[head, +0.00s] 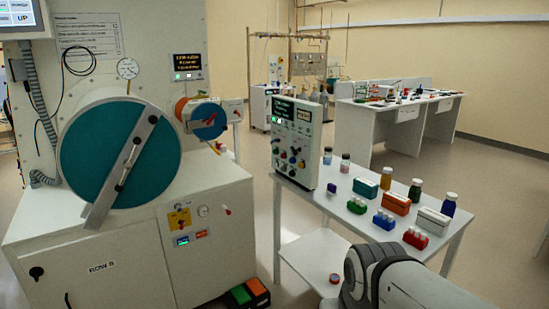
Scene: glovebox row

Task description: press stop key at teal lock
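The teal lock (120,150) is a large round teal door on the front of a white cabinet at the left, with a grey bar slanting across it. Below and right of it are a yellow plate (179,218) with a dark knob, a small blue display (182,240) and a small orange-red block (202,234). No stop label is readable, so I cannot tell which part is the stop key. A smaller blue-teal round port (208,120) with an orange rim is further right. My arm shows at the bottom right; my gripper is out of view.
A white table (330,237) at the right holds a control box (297,142) with coloured knobs, bottles and small boxes. Green and orange pedals (250,292) lie on the floor by the cabinet base (110,275). Further benches (380,120) stand behind, with open floor between.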

